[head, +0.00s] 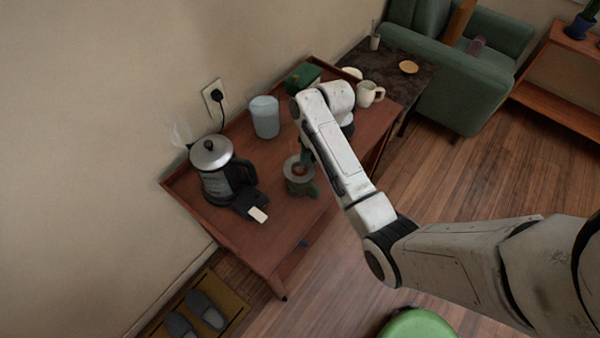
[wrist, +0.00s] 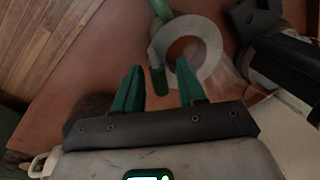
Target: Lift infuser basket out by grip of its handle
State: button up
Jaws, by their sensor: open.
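A round vessel with a wide pale grey rim (wrist: 212,60) and a brown inside stands on the wooden table; in the head view it (head: 298,172) is below my gripper. I cannot clearly separate the infuser basket from the vessel. A short dark green grip (wrist: 158,82) hangs at the rim's left side in the wrist view and looks like the basket's handle. A paler green handle (wrist: 179,28) sticks out at the top. My gripper (wrist: 160,65) is open, its green fingers empty, with the dark green grip showing between and beyond the fingertips. My arm hides part of the table.
A steaming kettle (head: 211,155) stands left of the vessel on its dark base (head: 250,201). A pale blue canister (head: 265,117) and a green box (head: 303,77) stand behind. A white mug (head: 369,94) is at the right. The table's front left (head: 262,238) is bare.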

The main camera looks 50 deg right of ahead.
jog(key=shift+c, duration=0.4)
grip_shut()
jog(key=shift+r, duration=0.15)
